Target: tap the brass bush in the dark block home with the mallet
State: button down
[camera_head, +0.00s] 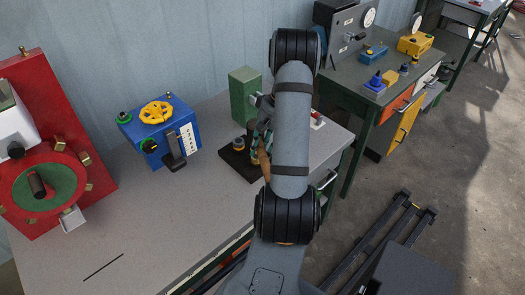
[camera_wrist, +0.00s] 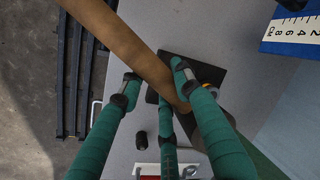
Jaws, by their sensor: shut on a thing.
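The dark block (camera_head: 230,166) lies on the grey bench, left of my gripper (camera_head: 264,128). The brass bush (camera_head: 246,141) shows at the block's far part; how deep it sits I cannot tell. My gripper's green fingers (camera_wrist: 155,82) are closed around the brown wooden handle of the mallet (camera_wrist: 118,40), which slants across the wrist view. The handle (camera_head: 264,160) also shows below the fingers in the head view. The mallet's head cannot be made out clearly. In the wrist view the dark block (camera_wrist: 178,58) lies behind the fingers, and the bush is mostly hidden.
A green upright block (camera_head: 244,94) stands just behind the dark block. A blue box with a yellow handwheel (camera_head: 156,113) stands left, and a red panel (camera_head: 62,130) further left. A small dark cylinder (camera_wrist: 141,140) is near the fingers.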

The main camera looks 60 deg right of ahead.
dwell(0.4)
notch_tip(320, 180, down, 7)
jog(key=b, duration=0.7)
notch_tip(320, 180, up, 7)
jog(key=p, duration=0.5)
jog(key=shift+p, duration=0.4)
jog(key=shift+f, duration=0.1)
